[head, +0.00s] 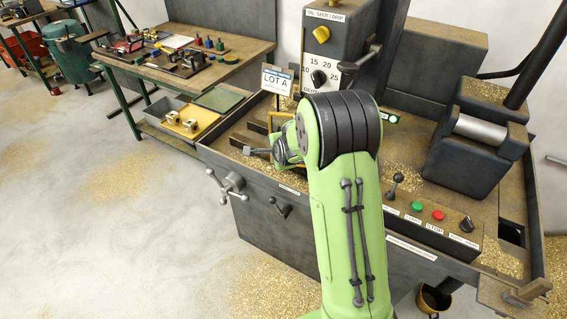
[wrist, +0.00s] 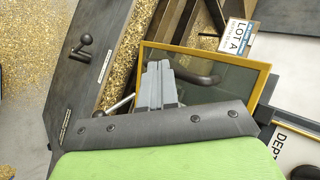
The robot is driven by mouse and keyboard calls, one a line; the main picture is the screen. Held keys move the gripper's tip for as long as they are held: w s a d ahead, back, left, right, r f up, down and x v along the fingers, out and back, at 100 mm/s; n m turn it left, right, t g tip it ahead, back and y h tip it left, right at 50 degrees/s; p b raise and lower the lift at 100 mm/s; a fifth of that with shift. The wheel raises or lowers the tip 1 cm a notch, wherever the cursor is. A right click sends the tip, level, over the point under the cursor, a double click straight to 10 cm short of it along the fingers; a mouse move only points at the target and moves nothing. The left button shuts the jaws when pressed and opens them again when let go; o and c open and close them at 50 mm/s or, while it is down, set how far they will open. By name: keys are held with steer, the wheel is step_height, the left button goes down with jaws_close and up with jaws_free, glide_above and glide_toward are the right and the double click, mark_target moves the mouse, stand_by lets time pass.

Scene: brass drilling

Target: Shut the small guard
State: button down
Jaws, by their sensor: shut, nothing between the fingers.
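The small guard (wrist: 228,92) is a clear panel in a yellow frame in the wrist view, and its lower part is hidden behind my gripper's body. A dark curved bar (wrist: 196,76) shows at the panel, beside my fingers. In the head view a bit of yellow frame (head: 271,122) shows left of my arm, and the rest is hidden. I cannot tell how far the guard stands open. My gripper (wrist: 158,68) is shut and empty, with its fingers over the guard's left part in the wrist view. Whether they touch it is unclear.
The drill's head (head: 338,35) and a LOT A sign (head: 277,79) stand close by. A front lever (head: 280,207), a spoked handwheel (head: 232,183) and a button panel (head: 430,214) line the machine's front. The floor at left is clear apart from chips.

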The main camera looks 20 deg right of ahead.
steer(key=w+d+m+g+h, duration=0.2)
steer(key=w+d+m+h, duration=0.1)
steer(key=w+m, duration=0.3)
steer(key=shift+w+h+b, duration=0.3)
steer(key=shift+h+b, duration=0.15)
steer(key=shift+h, duration=0.25)
